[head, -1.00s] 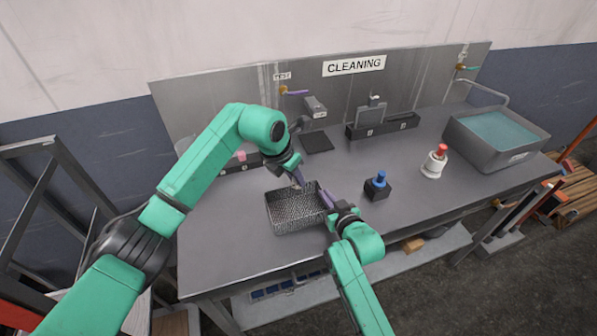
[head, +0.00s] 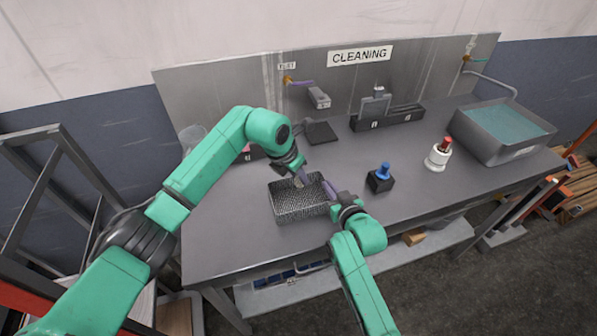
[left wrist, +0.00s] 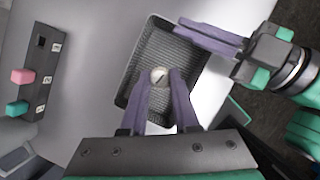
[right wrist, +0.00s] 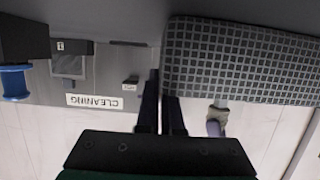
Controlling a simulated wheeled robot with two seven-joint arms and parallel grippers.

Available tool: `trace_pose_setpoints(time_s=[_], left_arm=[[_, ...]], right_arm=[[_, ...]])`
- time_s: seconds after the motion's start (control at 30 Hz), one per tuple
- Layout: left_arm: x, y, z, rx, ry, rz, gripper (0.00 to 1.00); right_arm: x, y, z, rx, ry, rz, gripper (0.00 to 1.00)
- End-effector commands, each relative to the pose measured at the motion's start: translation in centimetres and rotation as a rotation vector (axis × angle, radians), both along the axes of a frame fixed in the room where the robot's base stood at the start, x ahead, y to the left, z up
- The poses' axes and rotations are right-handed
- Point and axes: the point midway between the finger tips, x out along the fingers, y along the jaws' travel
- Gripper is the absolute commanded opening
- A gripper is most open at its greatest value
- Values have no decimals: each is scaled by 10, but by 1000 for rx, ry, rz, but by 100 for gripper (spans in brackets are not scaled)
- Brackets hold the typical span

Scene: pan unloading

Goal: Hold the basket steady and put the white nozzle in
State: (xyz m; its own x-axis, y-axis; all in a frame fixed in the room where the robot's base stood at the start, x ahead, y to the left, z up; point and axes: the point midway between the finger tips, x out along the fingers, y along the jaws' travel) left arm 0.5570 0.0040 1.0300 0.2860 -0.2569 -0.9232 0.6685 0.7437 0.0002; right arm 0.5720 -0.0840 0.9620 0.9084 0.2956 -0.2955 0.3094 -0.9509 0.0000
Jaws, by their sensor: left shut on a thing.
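The grey mesh basket (head: 285,212) sits on the table in front of me. My left gripper (head: 301,179) is shut on the white nozzle (left wrist: 159,76), which shows as a pale round end between the fingertips. It is over the inside of the basket; I cannot tell whether it touches the floor. The right wrist view also shows the nozzle (right wrist: 219,113) beside the basket's mesh wall (right wrist: 240,60). My right gripper (head: 329,188) is at the basket's right rim, its fingers close together on either side of the wall, shut on it.
A blue-topped black block (head: 380,180) stands right of the basket, with a white and red part (head: 438,157) beyond it. A grey water tub (head: 500,145) is at the far right. A dark pad (head: 321,132) and a black rack (head: 388,120) lie behind.

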Motion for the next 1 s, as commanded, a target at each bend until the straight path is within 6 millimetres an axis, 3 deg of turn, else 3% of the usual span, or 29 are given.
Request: trace_pose_setpoints(time_s=[0.43, 0.47, 0.53, 0.57, 0.87, 1.0], left_arm=[[0, 0, -9, -1, 1, 0, 0], [0, 0, -9, -1, 1, 0, 33], [0, 0, -9, -1, 1, 0, 59], [0, 0, -9, -1, 1, 0, 64], [0, 0, -8, 0, 0, 0, 64], [-4, 5, 8, 0, -4, 0, 64]], right_arm=[[0, 0, 0, 0, 1, 0, 0], [0, 0, 0, 0, 1, 0, 0], [0, 0, 0, 0, 1, 0, 0], [0, 0, 0, 0, 1, 0, 0], [0, 0, 0, 0, 1, 0, 0], [0, 0, 0, 0, 1, 0, 0]])
